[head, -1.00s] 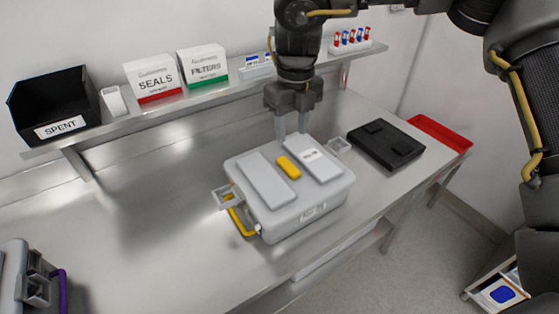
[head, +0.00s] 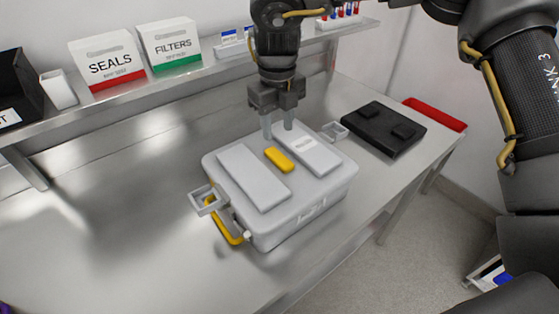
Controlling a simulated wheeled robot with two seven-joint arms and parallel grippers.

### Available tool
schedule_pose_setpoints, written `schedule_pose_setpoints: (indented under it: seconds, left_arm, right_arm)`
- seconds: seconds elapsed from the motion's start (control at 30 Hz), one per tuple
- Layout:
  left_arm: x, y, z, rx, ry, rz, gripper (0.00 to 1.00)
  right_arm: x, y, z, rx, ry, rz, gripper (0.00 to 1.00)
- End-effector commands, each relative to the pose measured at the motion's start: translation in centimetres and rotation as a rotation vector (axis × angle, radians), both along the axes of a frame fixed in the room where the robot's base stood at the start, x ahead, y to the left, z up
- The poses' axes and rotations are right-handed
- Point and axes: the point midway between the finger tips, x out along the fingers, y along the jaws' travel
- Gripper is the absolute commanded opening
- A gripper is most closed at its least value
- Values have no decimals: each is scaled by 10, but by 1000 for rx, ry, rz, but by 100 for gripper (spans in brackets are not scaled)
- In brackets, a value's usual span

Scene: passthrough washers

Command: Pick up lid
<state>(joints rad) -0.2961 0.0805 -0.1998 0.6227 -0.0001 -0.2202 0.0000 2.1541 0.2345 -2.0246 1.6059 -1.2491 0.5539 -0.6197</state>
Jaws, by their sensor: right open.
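A pale grey box with a lid (head: 240,178) sits on the steel bench. The lid has two raised light panels and a yellow block (head: 279,160) between them. A yellow handle (head: 224,226) and a clear latch (head: 206,200) show on the box's left side, and another latch (head: 334,131) on its far right. My right gripper (head: 278,132) points down with its fingers apart, at the back part of the lid near the right panel. Nothing shows between the fingers; I cannot tell if they touch the lid. My left gripper is not in view.
A black case (head: 383,128) and a red tray (head: 434,115) lie right of the box. A shelf behind holds the SEALS box (head: 108,62), the FILTERS box (head: 170,45) and a black bin (head: 18,92). The bench (head: 110,235) is clear at left.

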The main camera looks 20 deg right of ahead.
Motion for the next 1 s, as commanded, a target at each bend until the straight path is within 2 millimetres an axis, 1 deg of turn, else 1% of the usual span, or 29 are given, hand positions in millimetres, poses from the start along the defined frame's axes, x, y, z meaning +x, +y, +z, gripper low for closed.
schedule_pose_setpoints:
  seconds: [0.03,0.1,0.2,0.37,0.47,0.63,0.7,0.8,1.0]
  left_arm:
    - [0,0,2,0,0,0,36]
    - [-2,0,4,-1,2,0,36]
    - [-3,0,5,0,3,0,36]
    - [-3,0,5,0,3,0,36]
    - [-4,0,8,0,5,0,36]
    - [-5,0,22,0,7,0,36]
    - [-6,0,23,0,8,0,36]
    - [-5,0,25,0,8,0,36]
    - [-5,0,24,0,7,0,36]
  right_arm:
    - [-1,0,-9,0,4,2,42]
    - [-1,0,-19,-1,4,1,42]
    - [0,-1,-28,1,1,-1,42]
    - [-1,-2,-33,1,1,-3,42]
    - [-1,-3,-37,0,3,-4,42]
    - [-4,-5,-60,0,5,-3,42]
    - [-3,-5,-71,-1,4,-4,42]
    - [-3,-5,-80,-1,2,-4,42]
    - [-3,-4,-85,1,0,-4,42]
